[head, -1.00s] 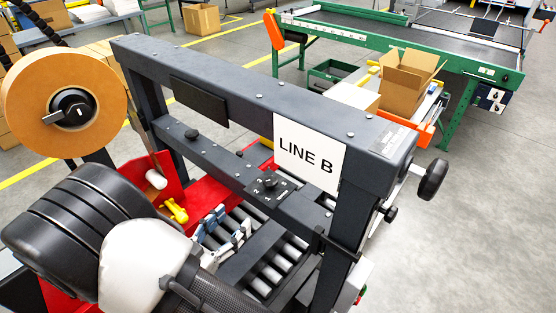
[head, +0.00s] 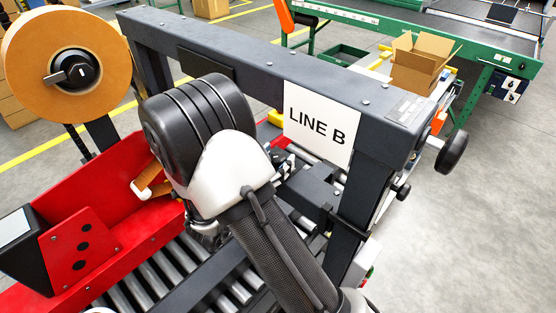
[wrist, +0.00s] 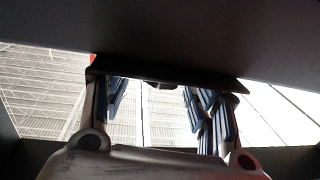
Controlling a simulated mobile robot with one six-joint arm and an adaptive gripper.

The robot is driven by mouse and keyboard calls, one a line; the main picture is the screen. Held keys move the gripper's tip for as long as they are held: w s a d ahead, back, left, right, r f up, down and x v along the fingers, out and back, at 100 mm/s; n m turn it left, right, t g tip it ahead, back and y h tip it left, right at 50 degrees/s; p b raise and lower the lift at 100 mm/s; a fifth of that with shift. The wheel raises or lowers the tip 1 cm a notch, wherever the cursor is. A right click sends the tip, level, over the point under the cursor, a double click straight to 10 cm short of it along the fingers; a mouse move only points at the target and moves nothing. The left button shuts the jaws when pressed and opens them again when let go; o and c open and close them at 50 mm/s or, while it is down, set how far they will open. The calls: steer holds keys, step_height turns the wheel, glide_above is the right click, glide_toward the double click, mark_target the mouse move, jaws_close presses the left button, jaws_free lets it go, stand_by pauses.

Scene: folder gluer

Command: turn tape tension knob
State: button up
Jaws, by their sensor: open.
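In the head view my wrist and forearm cover the part of the lower crossbar (head: 313,190) where a numbered dial plate with a small black knob showed before; that dial is hidden there. In the wrist view a dark plate (wrist: 200,78) is seen nearly edge-on under a dark beam, with a small dark bump (wrist: 160,85) on it that may be the knob. My gripper (wrist: 158,97) is open, with a blue-and-grey finger on each side of the bump. I cannot tell whether they touch it. A tan tape roll (head: 30,50) with a black hub (head: 72,72) is at the far left.
The dark upper beam (head: 250,68) with a LINE B sign (head: 318,127) runs just behind my wrist. A black handwheel (head: 451,152) sticks out at its right end. Red side plates (head: 85,190) and rollers (head: 150,280) lie below. Open grey floor is at right.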

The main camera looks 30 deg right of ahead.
steer(key=shift+w+d, duration=0.3)
steer(key=shift+d, duration=0.3)
steer(key=shift+c, duration=0.4)
steer(key=c, duration=1)
